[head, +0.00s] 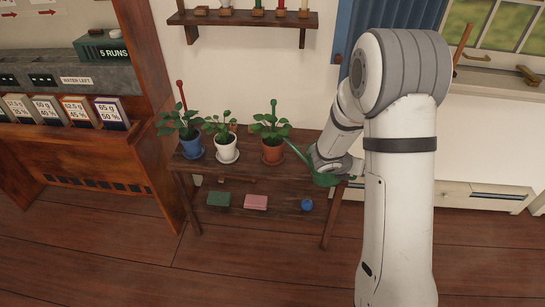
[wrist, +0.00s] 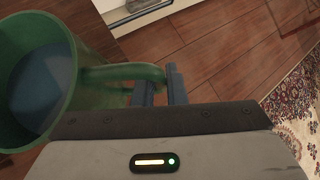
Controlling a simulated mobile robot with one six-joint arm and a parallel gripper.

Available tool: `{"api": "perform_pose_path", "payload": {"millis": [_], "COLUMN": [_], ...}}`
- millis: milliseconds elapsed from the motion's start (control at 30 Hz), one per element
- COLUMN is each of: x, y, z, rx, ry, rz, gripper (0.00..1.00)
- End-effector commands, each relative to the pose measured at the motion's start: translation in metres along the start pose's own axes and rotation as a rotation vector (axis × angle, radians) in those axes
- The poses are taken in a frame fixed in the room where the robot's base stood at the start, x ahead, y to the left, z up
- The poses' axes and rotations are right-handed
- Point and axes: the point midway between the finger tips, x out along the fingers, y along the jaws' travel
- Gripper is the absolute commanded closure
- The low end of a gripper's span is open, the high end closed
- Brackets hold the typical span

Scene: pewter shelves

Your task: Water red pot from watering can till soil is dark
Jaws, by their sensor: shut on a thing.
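The red pot (head: 272,153), terracotta in colour, stands on a saucer at the right of the table, with a leafy green plant in it. Its soil is too small and covered to judge. The green watering can (head: 325,179) is at the table's right end, its long spout reaching up left towards the red pot's plant. In the wrist view the can (wrist: 88,88) shows at the left with bluish water inside. My gripper (wrist: 160,85) is shut on the can's handle. In the head view my wrist hides part of the can.
A blue pot (head: 190,147) and a white pot (head: 226,152) with plants stand left of the red pot. A green block (head: 218,199), a pink block (head: 256,202) and a blue ball-like thing (head: 307,204) lie on the lower shelf. A wall shelf (head: 243,18) hangs above.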

Motion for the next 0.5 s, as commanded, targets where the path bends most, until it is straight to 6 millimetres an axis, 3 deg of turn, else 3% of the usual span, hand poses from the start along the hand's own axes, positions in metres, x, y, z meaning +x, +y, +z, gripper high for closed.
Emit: {"api": "perform_pose_path", "payload": {"millis": [500], "x": [0.032], "y": [0.017], "z": [-0.030], "rx": [0.107], "ry": [-0.007], "rz": [0.105], "gripper": [1.00]}}
